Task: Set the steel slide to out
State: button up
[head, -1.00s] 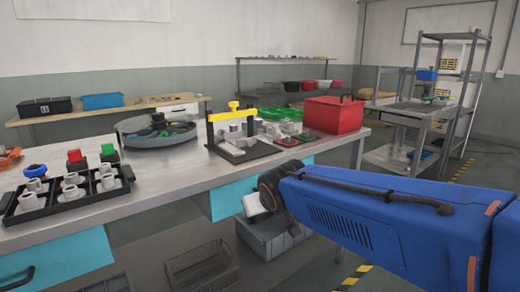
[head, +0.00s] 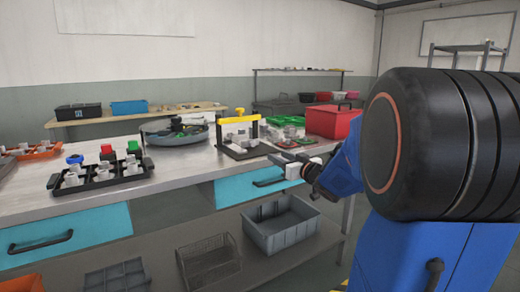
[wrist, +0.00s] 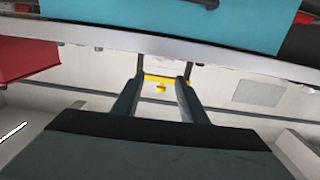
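I cannot clearly make out a steel slide in either view. A frame with a yellow crossbar (head: 237,121) on black posts stands on the steel bench (head: 190,163), with grey parts on its base. My gripper (head: 283,160) is at the bench's front edge, right of this frame and above the teal drawer (head: 240,188). In the wrist view my gripper (wrist: 160,82) is open, with a clear gap between its two dark fingers. The yellow crossbar (wrist: 166,80) shows through that gap, farther off. The wrist picture is upside down. I see nothing held.
A red bin (head: 333,122) stands behind my gripper. A round grey tank (head: 176,132) and a black tray (head: 100,180) of grey parts are to the left. Red, green and blue knobs stand behind the tray. A grey crate (head: 280,228) is on the lower shelf.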

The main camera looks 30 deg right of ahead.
aim_at(254, 144)
jog(key=w, duration=1.7)
jog(key=shift+a, duration=0.25)
grip_shut()
